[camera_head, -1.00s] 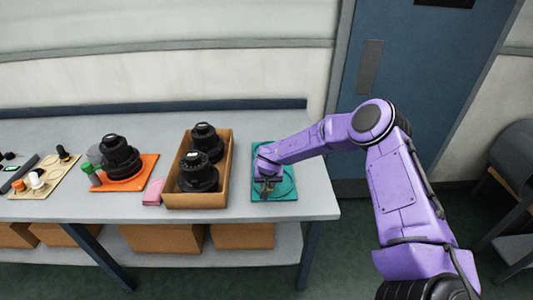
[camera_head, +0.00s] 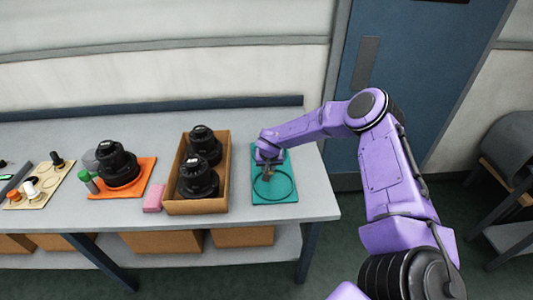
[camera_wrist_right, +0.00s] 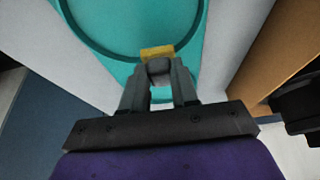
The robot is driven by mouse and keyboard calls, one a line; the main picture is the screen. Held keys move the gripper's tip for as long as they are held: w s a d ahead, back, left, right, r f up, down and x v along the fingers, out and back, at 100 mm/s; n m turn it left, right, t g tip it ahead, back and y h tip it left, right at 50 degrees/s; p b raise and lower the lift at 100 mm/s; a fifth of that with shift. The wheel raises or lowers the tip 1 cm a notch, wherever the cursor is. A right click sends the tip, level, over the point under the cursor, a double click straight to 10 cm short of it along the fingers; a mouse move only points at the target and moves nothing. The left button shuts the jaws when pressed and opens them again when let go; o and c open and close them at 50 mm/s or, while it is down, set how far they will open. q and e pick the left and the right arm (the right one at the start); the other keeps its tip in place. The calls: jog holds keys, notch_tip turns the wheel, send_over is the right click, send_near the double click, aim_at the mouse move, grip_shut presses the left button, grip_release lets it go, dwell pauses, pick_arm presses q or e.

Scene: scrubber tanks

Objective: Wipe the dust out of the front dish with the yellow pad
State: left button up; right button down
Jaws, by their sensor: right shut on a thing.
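The yellow pad (camera_wrist_right: 157,52) shows in the right wrist view as a small block just beyond my right fingertips. My right gripper (camera_wrist_right: 159,78) is shut on a grey part joined to it. Beneath lies a teal plate (camera_wrist_right: 130,20) with a dark round ring, which I take to be the dish. In the head view the teal plate (camera_head: 286,214) is at the right end of the table, and my right gripper (camera_head: 268,173) is over its back half, at the ring's far side. The pad is hidden there. I cannot make out any dust, nor whether the pad touches the plate. My left gripper is out of view.
A cardboard box (camera_head: 224,175) with black scrubber units stands just left of the plate. The table's right edge is near.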

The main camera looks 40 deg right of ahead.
jog(key=shift+w+a+r, duration=0.1)
jog(key=shift+w+r, duration=0.05)
jog(key=shift+r, duration=1.75)
jog(key=shift+s+r, duration=0.2)
jog(key=shift+r, duration=0.35)
jog(key=shift+w, duration=0.1)
